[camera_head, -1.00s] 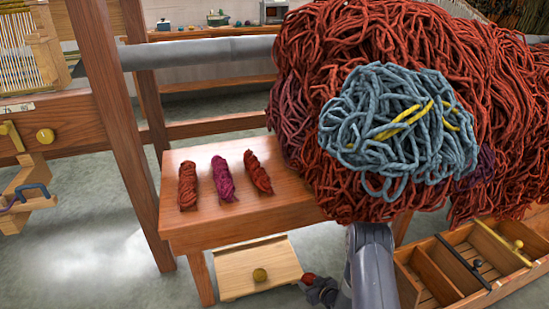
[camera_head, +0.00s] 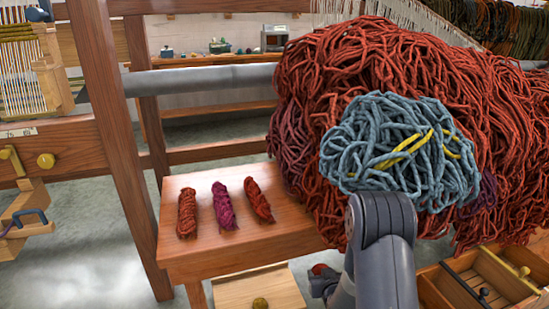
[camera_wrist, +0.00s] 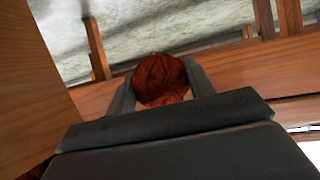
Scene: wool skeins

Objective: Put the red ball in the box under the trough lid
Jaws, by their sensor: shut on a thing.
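My gripper (camera_wrist: 160,85) is shut on the red ball (camera_wrist: 160,72), which sits between both fingers in the wrist view. In the head view the ball (camera_head: 319,269) shows as a small red patch at my gripper (camera_head: 322,280), low in the picture, beside the table's right front. The trough lid appears to be the pale wooden board (camera_head: 235,292) with a round yellowish knob (camera_head: 260,303), to the left of my gripper and below the table. Its lower edge is cut off. Whatever lies under the board is hidden.
A wooden table (camera_head: 215,250) with three skeins (camera_head: 223,205) stands behind the board. A large heap of red wool (camera_head: 470,110) with a blue-grey bundle (camera_head: 400,150) overhangs from the right. A divided wooden tray (camera_head: 470,285) lies at lower right. A loom post (camera_head: 120,150) stands left.

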